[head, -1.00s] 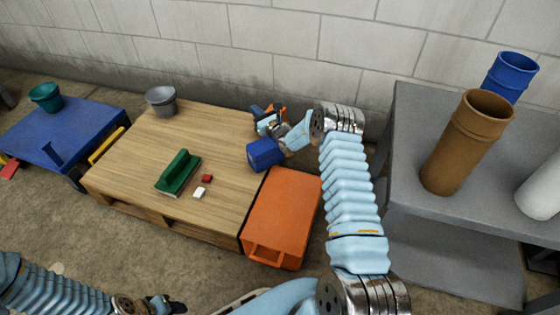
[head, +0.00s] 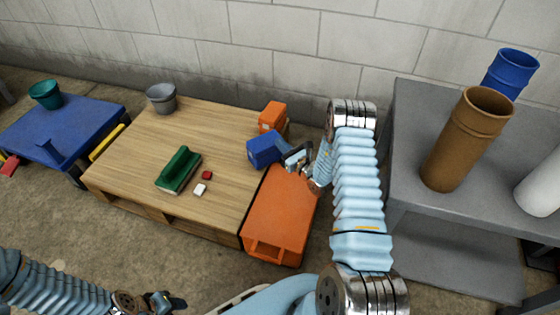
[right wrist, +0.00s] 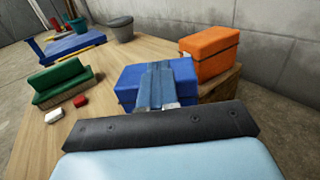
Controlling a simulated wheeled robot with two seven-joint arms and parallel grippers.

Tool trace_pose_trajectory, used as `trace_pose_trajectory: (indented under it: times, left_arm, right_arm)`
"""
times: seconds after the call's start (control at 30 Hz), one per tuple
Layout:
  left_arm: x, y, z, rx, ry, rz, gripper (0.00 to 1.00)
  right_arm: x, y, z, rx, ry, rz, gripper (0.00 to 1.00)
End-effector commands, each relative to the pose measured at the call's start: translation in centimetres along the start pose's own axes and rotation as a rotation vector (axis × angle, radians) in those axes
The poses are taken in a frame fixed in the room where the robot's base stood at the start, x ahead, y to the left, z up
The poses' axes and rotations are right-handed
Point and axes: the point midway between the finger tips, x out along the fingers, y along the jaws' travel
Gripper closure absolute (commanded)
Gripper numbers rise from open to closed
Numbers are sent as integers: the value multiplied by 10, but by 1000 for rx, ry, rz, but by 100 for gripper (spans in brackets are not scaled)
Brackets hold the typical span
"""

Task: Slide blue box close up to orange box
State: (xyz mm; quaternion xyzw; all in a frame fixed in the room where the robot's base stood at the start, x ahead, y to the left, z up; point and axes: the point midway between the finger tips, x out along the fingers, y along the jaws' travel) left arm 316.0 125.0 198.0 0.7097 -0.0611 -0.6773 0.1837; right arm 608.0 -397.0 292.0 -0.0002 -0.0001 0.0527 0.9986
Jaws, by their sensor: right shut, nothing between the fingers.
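The blue box (head: 262,149) sits near the right edge of the wooden pallet table. The orange box (head: 272,114) stands just behind it near the back right corner. In the right wrist view the blue box (right wrist: 128,82) is left of and nearer than the orange box (right wrist: 210,52); I cannot tell whether they touch. My right gripper (head: 292,157) is shut and empty at the near right side of the blue box. Its fingers (right wrist: 160,85) hide part of the blue box in the wrist view. My left gripper (head: 168,302) is low at the left, away from both boxes.
A green tool (head: 178,171), a red block (head: 207,175) and a white block (head: 200,190) lie on the pallet, with a grey bucket (head: 161,99) at its back left. A large orange case (head: 280,215) stands at its right. A brown block (right wrist: 222,84) shows by the orange box.

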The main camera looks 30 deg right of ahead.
Motion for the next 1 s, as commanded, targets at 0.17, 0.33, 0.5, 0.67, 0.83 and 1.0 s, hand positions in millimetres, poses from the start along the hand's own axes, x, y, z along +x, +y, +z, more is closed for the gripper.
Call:
trace_pose_trajectory:
  times: [0.17,0.33,0.5,0.67,0.83,1.0]
  left_arm:
    - [9,-2,1,0,-2,2,57]
    - [15,-4,1,1,-4,3,57]
    - [17,-4,1,1,-5,4,57]
    - [18,-4,1,1,-6,5,57]
    - [17,-4,1,1,-6,5,57]
    - [21,-5,1,1,-5,5,57]
  right_arm:
    - [0,1,-43,0,2,2,100]
    - [0,1,-73,0,2,1,100]
    - [3,1,-87,-1,-1,3,100]
    - [10,0,-86,0,0,1,100]
    - [10,0,-86,1,0,0,100]
    - [12,0,-87,1,0,-1,100]
